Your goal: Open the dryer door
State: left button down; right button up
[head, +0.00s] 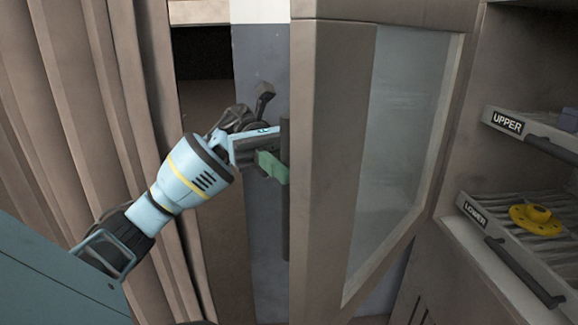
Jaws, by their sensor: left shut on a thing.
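The dryer door (330,160) stands swung open in the middle of the head view, with a brown frame and a cloudy glass panel (405,140). Its dark upright handle (285,225) is on the left face of the door, partly hidden by the door's edge. My left gripper (280,160) reaches in from the left and is shut on the handle; its fingertips are partly hidden. The open dryer (463,150) shows at the right. My right gripper is not in view.
A pleated brown curtain (85,100) hangs at the left, close to my left arm.

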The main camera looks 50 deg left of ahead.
pick_arm(q)
jog(key=shift+a, duration=0.1)
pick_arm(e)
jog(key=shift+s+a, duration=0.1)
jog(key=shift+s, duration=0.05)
pick_arm(q)
jog(key=c, duration=1.3)
grip_release()
jog(key=shift+o, duration=0.2)
jog(key=shift+r, duration=0.1)
